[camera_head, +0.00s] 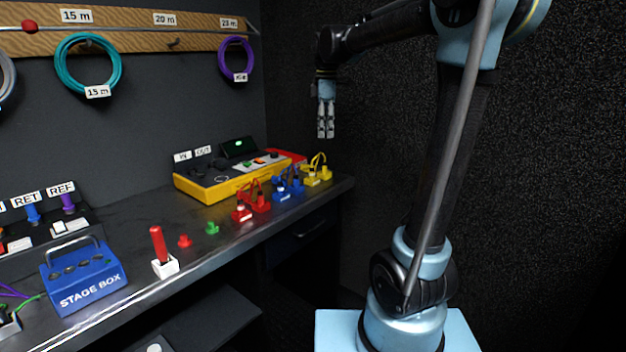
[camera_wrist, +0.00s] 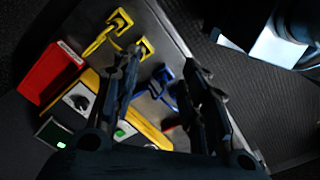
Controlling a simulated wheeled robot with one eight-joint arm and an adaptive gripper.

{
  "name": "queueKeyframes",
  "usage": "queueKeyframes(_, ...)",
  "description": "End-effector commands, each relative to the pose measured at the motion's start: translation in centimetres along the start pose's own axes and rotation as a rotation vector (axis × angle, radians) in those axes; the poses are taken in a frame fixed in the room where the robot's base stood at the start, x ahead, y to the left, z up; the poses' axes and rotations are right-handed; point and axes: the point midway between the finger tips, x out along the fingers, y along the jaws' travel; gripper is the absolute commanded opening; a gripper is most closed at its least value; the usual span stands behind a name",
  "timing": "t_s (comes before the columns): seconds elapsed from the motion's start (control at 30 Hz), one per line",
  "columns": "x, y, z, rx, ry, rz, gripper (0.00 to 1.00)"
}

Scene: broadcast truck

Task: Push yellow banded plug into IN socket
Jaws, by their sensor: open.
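Two yellow connector pieces (camera_head: 312,181) joined by a yellow cable sit at the far right end of the bench; one shows in the wrist view (camera_wrist: 120,21), the other (camera_wrist: 147,48) close to a fingertip. I cannot make out bands on them. The IN label (camera_head: 182,157) stands above the left back of a yellow-sided device (camera_head: 205,192); its socket is too small to tell. My gripper (camera_head: 326,134) is open and empty, pointing down in the air above and beyond the yellow pieces. Its two fingers (camera_wrist: 163,66) show apart in the wrist view.
Blue pieces (camera_head: 283,195) and red pieces (camera_head: 243,215) with cables lie left of the yellow ones. A red box (camera_wrist: 48,73) adjoins the device. A blue stage box (camera_head: 84,281) and a red handle in a white base (camera_head: 166,266) stand nearer. Black walls close in behind the bench's end.

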Motion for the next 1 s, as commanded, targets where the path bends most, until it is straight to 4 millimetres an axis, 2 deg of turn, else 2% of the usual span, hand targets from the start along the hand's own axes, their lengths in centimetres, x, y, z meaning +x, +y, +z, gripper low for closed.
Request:
queueKeyframes(0.03,-0.4,1.1,-1.1,-0.051,-0.001,-0.006,0.4)
queueKeyframes(0.13,-0.8,2.5,-2.5,-0.135,-0.004,-0.015,0.4)
queueKeyframes(0.37,-0.9,3.7,-4.0,-0.217,-0.005,-0.024,0.4)
queueKeyframes(0.47,0.3,3.8,-4.0,-0.22,-0.005,-0.024,0.4)
queueKeyframes(1.0,9.3,3.5,-3.9,-0.217,-0.005,-0.024,0.4)
